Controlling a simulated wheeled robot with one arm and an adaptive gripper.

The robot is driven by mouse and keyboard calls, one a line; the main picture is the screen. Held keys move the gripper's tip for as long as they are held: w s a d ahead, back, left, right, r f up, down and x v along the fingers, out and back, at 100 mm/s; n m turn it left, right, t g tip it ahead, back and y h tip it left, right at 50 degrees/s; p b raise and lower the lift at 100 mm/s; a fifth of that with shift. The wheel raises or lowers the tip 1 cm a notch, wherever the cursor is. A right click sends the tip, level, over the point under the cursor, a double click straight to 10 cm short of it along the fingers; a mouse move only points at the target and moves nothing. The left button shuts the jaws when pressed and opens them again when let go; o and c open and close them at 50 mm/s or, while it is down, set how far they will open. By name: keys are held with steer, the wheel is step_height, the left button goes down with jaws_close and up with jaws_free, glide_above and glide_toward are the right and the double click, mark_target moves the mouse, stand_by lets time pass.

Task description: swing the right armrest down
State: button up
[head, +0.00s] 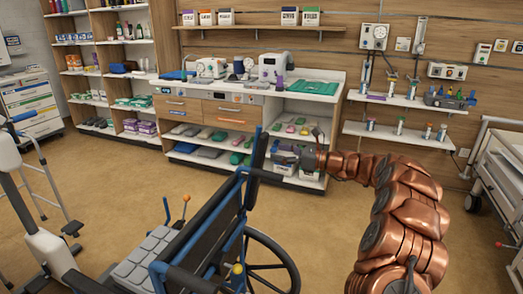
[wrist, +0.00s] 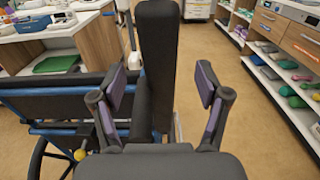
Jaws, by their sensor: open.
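The wheelchair (head: 207,222) stands at the lower middle of the head view, with a dark backrest and blue frame. Its right armrest (head: 258,152) is swung up and stands nearly upright. In the wrist view the armrest (wrist: 158,60) is a tall black pad rising through the middle. My gripper (head: 286,157) is just right of the armrest in the head view. In the wrist view my gripper (wrist: 160,88) is open, with one finger on each side of the pad and a visible gap at both sides. The pad's lower end is partly hidden.
A counter (head: 330,76) with devices and shelves of supplies stands behind the wheelchair. A wheel (head: 272,265) is at the chair's near right. A walker (head: 40,170) stands at left, a bed (head: 497,160) at right. Open floor lies between chair and counter.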

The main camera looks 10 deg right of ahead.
mark_target(266, 150)
steer(key=shift+p+x, duration=0.3)
steer(key=shift+x, duration=3.05)
jaws_close()
